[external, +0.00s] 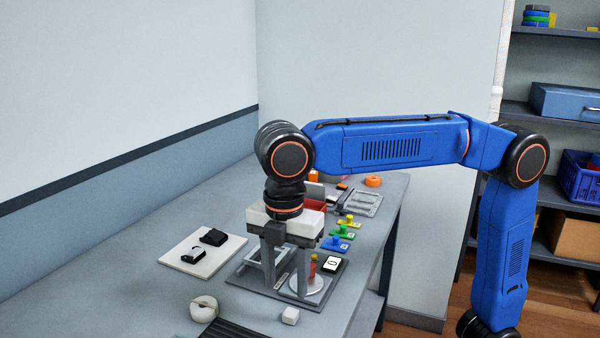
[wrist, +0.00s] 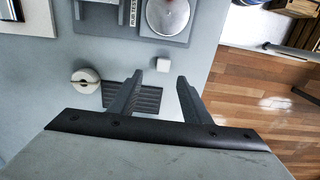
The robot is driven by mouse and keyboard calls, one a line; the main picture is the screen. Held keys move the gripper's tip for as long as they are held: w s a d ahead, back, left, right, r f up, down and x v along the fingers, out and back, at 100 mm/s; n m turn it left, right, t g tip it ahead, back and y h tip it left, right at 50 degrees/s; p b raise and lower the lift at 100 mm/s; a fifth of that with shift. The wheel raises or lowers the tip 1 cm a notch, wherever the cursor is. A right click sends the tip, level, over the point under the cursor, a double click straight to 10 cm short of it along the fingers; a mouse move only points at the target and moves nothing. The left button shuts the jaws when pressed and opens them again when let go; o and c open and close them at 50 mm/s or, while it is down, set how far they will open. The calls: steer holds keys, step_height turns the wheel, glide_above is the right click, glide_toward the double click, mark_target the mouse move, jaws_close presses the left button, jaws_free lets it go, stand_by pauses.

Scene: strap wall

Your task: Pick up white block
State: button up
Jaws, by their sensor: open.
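The small white block (external: 290,316) sits on the grey table near its right front edge, in front of the grey base plate. In the wrist view the white block (wrist: 163,64) shows just beyond my fingertips, close to the middle of the gap between them. My gripper (wrist: 159,82) is open and empty, its two dark fingers apart. In the external view my gripper (external: 285,270) points down over the base plate, above and behind the block, not touching it.
A white ring-shaped roll (external: 204,308) and a dark ribbed mat (external: 238,331) lie left of the block. A round silver dish (external: 307,285) stands on the base plate (external: 250,283) behind it. A white board (external: 180,252) with black parts lies farther left. The table edge is close on the right.

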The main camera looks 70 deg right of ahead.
mark_target(291, 312)
step_height(291, 312, down, 2)
steer(key=shift+f, duration=0.1)
steer(key=shift+s+d+f, duration=0.15)
steer(key=shift+f, duration=1.15)
steer(key=shift+s+d+f, duration=0.1)
steer(key=shift+s+f, duration=0.05)
steer(key=shift+f, duration=1.1)
jaws_close()
